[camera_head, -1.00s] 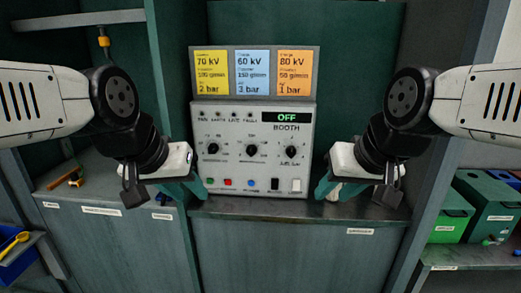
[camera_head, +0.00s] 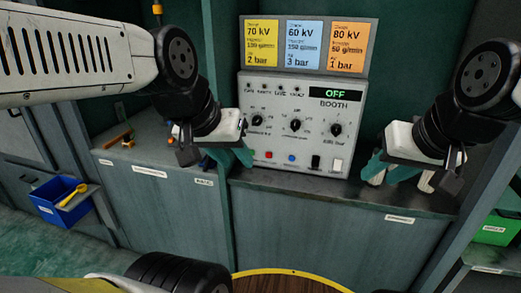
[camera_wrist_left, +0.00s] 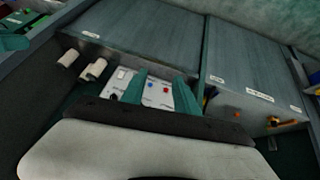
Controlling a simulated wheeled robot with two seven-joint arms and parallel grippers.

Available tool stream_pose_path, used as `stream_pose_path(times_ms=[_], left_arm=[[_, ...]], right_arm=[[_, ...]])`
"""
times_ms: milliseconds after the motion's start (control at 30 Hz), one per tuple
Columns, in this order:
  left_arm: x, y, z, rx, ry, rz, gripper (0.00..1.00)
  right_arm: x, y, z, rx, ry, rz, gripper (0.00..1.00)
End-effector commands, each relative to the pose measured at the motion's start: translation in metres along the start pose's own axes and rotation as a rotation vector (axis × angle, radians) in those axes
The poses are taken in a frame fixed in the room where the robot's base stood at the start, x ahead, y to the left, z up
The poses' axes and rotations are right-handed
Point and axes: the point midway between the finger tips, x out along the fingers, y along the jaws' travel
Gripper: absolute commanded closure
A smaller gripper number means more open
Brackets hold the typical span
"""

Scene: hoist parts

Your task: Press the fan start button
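The grey control panel (camera_head: 252,115) stands upright on the cabinet top; its display (camera_head: 330,94) reads OFF. Along its lower edge are a red button (camera_head: 268,155), a blue button (camera_head: 291,158), a black switch (camera_head: 315,162) and a white switch (camera_head: 338,165). The green button left of the red one is hidden behind my left gripper (camera_head: 232,158), which is open and empty at the panel's lower left. In the left wrist view, the red button (camera_wrist_left: 165,90) and blue button (camera_wrist_left: 151,84) show between its teal fingers. My right gripper (camera_head: 386,172) is open and empty right of the panel.
Yellow, blue and orange setting cards (camera_head: 304,47) sit above the panel. The cabinet top (camera_head: 400,200) forms a narrow ledge before it. An orange-handled tool (camera_head: 118,140) lies at left. A blue bin (camera_head: 60,205) and green bin (camera_head: 497,230) stand at the sides.

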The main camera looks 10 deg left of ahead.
Motion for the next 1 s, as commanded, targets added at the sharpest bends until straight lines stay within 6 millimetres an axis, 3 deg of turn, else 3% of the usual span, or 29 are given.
stream_pose_path(times_ms=[200,400,1000], left_arm=[[0.0000,0.0000,0.0000,0.000,0.000,0.000,0.64],[0.0000,0.0000,0.0000,0.000,0.000,0.000,1.00],[0.0000,0.0000,0.0000,0.000,0.000,0.000,1.00]], right_arm=[[0.0000,0.0000,0.0000,0.000,0.000,0.000,0.64],[0.0000,0.0000,0.0000,0.000,0.000,0.000,0.64],[0.0000,0.0000,0.0000,0.000,0.000,0.000,0.64]])
